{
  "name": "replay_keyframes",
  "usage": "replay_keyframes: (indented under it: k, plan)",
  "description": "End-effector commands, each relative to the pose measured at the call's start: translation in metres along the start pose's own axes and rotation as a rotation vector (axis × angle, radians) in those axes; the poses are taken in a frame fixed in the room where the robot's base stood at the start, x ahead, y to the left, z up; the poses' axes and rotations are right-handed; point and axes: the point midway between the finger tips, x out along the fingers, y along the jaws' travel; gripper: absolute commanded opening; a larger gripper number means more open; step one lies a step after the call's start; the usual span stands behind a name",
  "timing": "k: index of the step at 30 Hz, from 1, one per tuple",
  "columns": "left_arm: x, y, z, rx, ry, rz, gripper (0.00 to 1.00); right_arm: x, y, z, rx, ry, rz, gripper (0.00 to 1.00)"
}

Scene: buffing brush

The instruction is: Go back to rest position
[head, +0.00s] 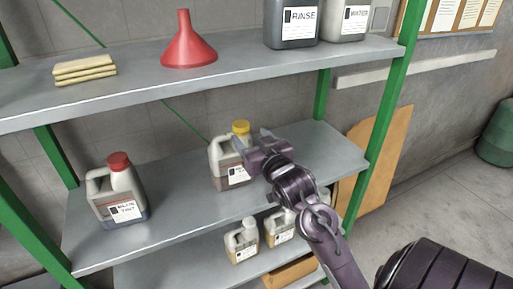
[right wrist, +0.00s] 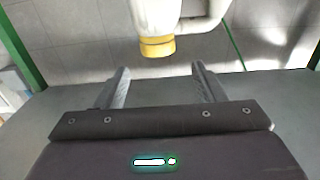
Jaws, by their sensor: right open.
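A jug with a yellow cap (head: 220,168) stands on the middle shelf (head: 165,215) in the head view. My right gripper (head: 252,140) is beside its cap and upper part and hides some of it. In the right wrist view the fingers of my right gripper (right wrist: 162,82) are spread with nothing between them. The yellow cap (right wrist: 157,47) and pale jug body (right wrist: 155,15) show just beyond the fingertips, apparently upside down. My left gripper is in neither view.
A red-capped jug (head: 117,190) stands left on the middle shelf. The upper shelf (head: 130,95) holds a red funnel (head: 188,45), yellow cloths (head: 84,69), and RINSE (head: 292,25) and WATER (head: 348,20) containers. Small jugs (head: 242,243) stand below. A green post (head: 385,120) rises at right.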

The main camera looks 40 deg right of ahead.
Motion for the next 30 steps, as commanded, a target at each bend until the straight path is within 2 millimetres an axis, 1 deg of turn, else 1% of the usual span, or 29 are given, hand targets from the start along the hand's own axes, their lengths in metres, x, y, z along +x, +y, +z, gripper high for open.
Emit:
replay_keyframes:
  k: [1, 3, 7, 24, 26, 27, 29, 30]
  plan:
    - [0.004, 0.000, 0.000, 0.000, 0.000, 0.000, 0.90, -0.008, 0.000, 0.003, 0.000, -0.001, 0.001, 0.63]
    - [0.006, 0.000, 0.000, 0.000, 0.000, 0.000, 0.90, -0.015, 0.000, 0.002, 0.000, 0.000, 0.000, 0.63]
    - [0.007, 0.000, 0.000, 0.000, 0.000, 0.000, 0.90, -0.022, 0.000, 0.000, 0.001, 0.000, 0.000, 0.63]
    - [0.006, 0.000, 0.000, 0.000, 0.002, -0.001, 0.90, -0.023, -0.001, 0.001, 0.000, -0.004, 0.000, 0.63]
    - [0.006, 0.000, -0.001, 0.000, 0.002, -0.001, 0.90, -0.024, -0.004, 0.007, -0.003, -0.029, -0.003, 0.63]
    - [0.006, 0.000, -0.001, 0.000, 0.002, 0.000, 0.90, -0.026, -0.008, 0.015, -0.008, -0.062, -0.007, 0.63]
    - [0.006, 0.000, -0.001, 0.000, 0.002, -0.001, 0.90, -0.032, -0.019, 0.035, -0.020, -0.145, -0.018, 0.63]
    - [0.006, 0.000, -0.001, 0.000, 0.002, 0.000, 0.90, -0.038, -0.029, 0.053, -0.033, -0.220, -0.029, 0.63]
